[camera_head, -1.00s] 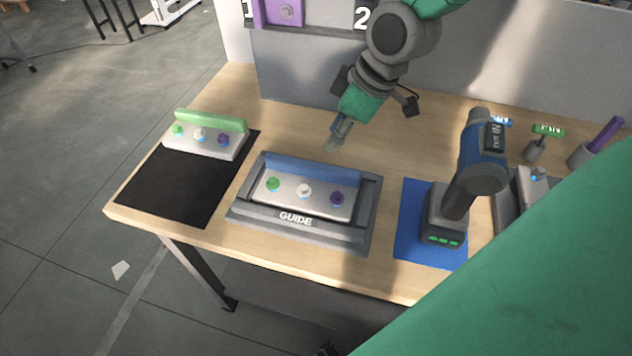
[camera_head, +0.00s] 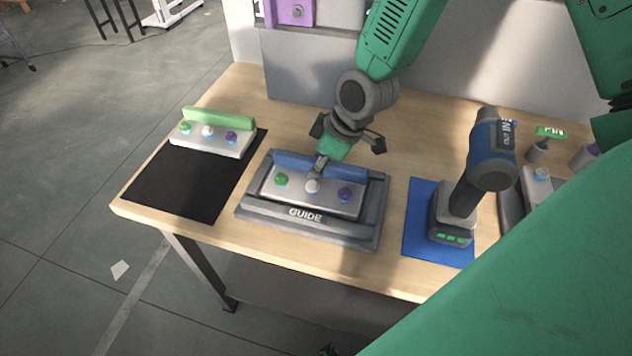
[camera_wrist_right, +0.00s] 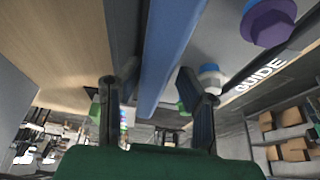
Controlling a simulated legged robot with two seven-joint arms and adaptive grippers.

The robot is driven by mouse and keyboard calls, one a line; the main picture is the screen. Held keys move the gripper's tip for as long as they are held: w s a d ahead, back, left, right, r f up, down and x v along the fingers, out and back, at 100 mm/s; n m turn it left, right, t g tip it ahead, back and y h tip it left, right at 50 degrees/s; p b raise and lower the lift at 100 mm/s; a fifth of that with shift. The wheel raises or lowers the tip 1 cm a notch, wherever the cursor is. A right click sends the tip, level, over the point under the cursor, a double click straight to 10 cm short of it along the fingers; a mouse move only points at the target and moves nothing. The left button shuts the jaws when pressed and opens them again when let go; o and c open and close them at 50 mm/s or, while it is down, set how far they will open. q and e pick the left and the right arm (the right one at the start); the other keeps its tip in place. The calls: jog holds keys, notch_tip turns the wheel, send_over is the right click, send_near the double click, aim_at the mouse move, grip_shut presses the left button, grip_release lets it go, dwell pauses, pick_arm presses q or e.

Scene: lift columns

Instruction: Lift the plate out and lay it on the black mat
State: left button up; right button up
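A pale grey plate with a blue ridge (camera_head: 349,174) along its back and green, white and purple bolts sits in the dark GUIDE tray (camera_head: 306,226). My right gripper (camera_head: 318,168) is over the middle of this ridge, pointing down. In the right wrist view, its two fingers (camera_wrist_right: 160,88) are spread, with the blue ridge (camera_wrist_right: 172,45) running between them and gaps visible. The black mat (camera_head: 180,187) lies at the table's left. A similar plate with a green ridge (camera_head: 217,117) lies on the mat's back part. My left gripper is not in view.
A cordless drill (camera_head: 485,160) stands on a blue mat (camera_head: 420,222) to the right of the tray. A grey panel (camera_head: 300,75) rises behind the table. The front part of the black mat is bare.

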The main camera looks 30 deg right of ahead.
jog(key=shift+a+r, duration=0.1)
jog(key=shift+a, duration=0.3)
jog(key=c, duration=0.6)
jog(key=shift+s+d+f, duration=0.1)
jog(key=shift+d+f, duration=0.05)
jog(key=shift+d, duration=0.4)
jog(key=shift+s+d+f, duration=0.1)
jog(key=shift+d, duration=0.45)
grip_shut()
jog(key=shift+a+r, duration=0.1)
jog(key=shift+a, duration=0.3)
jog(key=shift+w+d+r, duration=0.1)
jog(key=shift+d+r, duration=0.05)
jog(key=shift+r, duration=0.55)
notch_tip(320, 180, up, 9)
jog(key=shift+r+p, duration=0.1)
jog(key=shift+p, duration=0.4)
